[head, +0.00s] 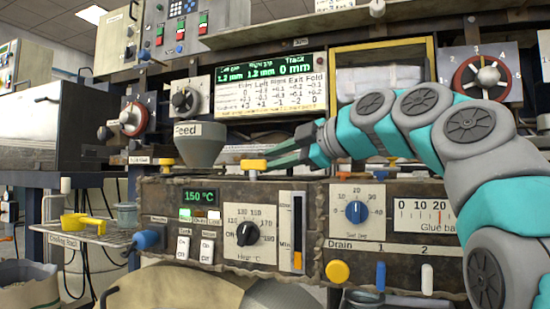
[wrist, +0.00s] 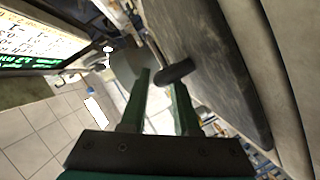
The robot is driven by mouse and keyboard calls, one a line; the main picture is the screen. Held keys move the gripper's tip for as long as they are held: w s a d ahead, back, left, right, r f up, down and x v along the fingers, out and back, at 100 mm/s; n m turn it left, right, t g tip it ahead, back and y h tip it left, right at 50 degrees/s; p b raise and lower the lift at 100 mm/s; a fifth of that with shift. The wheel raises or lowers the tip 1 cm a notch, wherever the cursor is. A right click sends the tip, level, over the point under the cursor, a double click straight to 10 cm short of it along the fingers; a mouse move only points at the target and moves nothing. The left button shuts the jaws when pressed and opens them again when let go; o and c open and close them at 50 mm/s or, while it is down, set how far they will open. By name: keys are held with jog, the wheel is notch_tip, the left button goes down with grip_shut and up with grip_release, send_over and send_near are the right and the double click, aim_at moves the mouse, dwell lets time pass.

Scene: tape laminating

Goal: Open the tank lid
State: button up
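The tank is the worn metal box with the 150 °C display (head: 200,196). A yellow knob (head: 254,164) on a short white stem stands on its top, right of the feed funnel; it may be the lid handle, but the lid's outline is hard to make out. My gripper (head: 270,158) reaches in from the right, its green fingertips close to the knob. In the wrist view my gripper (wrist: 160,80) has its fingers apart. A dark rounded knob (wrist: 175,72) is near the right fingertip, standing off a grey slab (wrist: 195,50). Contact cannot be told.
The grey feed funnel (head: 202,145) stands just left of the yellow knob. Another yellow knob (head: 164,162) is farther left. The display panel (head: 265,88) rises behind. A wire rack with a yellow scoop (head: 82,223) juts out at left.

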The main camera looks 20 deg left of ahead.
jog(key=shift+c, duration=0.3)
grip_shut()
dwell(1.0)
